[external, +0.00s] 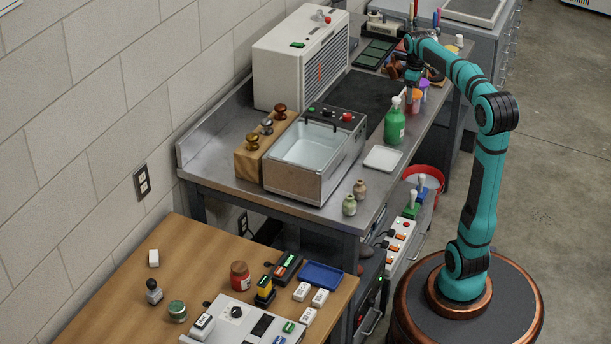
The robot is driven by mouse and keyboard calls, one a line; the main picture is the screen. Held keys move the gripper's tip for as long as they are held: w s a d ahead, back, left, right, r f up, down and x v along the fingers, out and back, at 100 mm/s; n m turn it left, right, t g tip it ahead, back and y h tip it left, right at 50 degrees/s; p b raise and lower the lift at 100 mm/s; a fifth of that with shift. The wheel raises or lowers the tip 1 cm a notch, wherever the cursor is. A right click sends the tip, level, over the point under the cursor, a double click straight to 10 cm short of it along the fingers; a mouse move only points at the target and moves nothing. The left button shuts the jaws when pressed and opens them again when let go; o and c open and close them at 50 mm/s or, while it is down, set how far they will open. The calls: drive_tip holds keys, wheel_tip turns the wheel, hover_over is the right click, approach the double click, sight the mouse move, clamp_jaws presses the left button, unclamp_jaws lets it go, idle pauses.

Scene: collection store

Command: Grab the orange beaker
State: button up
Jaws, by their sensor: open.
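The orange beaker (414,106) stands near the right edge of the metal workbench, beyond the green spray bottle. It is small in the external view and partly covered by my gripper. My gripper (409,93) is open and points down at the beaker from above. I cannot tell whether its fingers are around the beaker or just over it.
A purple beaker (423,90) stands close behind the orange one. The green spray bottle (394,122) stands in front of it. A dark mat (366,102) lies to the left. Brown objects (395,70) crowd the space behind my gripper. A white dish (383,159) lies nearer.

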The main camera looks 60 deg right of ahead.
wheel_tip(320, 180, down, 4)
drive_tip(key=shift+s+a+f, duration=0.1)
drive_tip(key=shift+f, duration=0.1)
drive_tip(key=shift+c, duration=0.4)
drive_tip(key=c, duration=0.7)
drive_tip(key=shift+r, duration=0.15)
